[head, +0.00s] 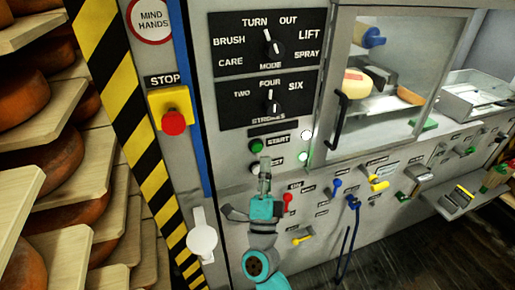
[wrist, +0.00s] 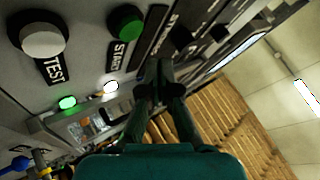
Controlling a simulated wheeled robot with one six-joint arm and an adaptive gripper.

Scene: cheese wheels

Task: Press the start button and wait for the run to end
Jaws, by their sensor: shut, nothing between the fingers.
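The green start button (head: 256,146) is on the grey machine panel, left of its START label. It also shows in the wrist view (wrist: 127,22) at the top. My gripper (head: 265,165) is shut and empty, just below and to the right of the start button in the head view. In the wrist view my gripper (wrist: 158,75) points at the panel beside the START label; I cannot tell whether it touches anything. A white lamp (head: 307,135) and a green lamp (head: 303,156) are lit right of the button. The white TEST button (wrist: 38,32) is near the start button.
A red STOP button (head: 173,122) on a yellow box is at the left. Above are the MODE knob (head: 273,47) and STROKES knob (head: 274,108). A door with a black handle (head: 339,118) closes the chamber holding a cheese wheel (head: 357,83). Cheese shelves (head: 70,255) stand left.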

